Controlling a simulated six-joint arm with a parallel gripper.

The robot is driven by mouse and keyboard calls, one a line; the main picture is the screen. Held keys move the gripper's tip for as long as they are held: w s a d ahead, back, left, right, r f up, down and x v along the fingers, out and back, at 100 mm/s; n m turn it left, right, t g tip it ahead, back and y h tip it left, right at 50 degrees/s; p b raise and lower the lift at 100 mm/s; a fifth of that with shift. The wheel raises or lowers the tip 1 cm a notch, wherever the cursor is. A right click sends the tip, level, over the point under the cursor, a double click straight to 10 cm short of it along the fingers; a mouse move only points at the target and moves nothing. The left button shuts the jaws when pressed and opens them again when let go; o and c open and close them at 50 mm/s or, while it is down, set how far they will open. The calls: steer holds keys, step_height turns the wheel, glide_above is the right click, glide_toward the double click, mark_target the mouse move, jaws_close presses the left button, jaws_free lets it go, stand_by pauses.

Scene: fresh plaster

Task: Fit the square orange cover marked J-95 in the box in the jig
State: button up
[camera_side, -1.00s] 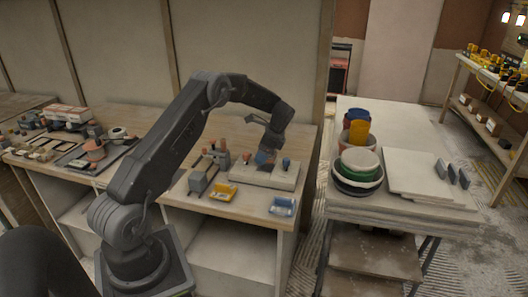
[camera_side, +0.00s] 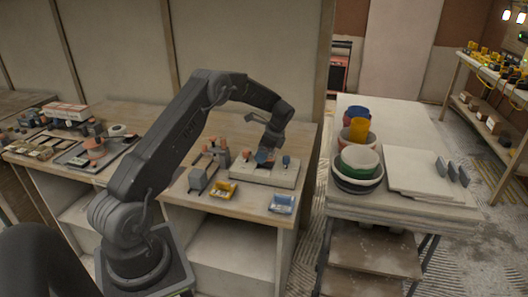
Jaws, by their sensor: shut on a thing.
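The jig (camera_side: 292,177) is a pale block on the right part of the wooden bench. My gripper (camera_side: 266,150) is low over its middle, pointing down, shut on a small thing. A bluish patch (camera_side: 262,157) shows right under the fingers; I cannot tell whether it is the held thing or the box in the jig. A small orange-red part (camera_side: 247,154) stands left of the fingers and a blue one (camera_side: 286,161) right of them. The square orange cover and its J-95 mark cannot be made out; the fingers hide the contact.
A yellow tray (camera_side: 222,190) and a blue tray (camera_side: 282,204) lie in front of the jig. A side table on the right holds stacked bowls (camera_side: 359,170) and pale boards (camera_side: 415,178).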

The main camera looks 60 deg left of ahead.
steer(key=shift+f, duration=0.15)
steer(key=shift+f, duration=0.35)
steer(key=shift+f, duration=0.65)
stand_by(0.5)
steer(key=shift+f, duration=0.35)
steer(key=shift+f, duration=0.35)
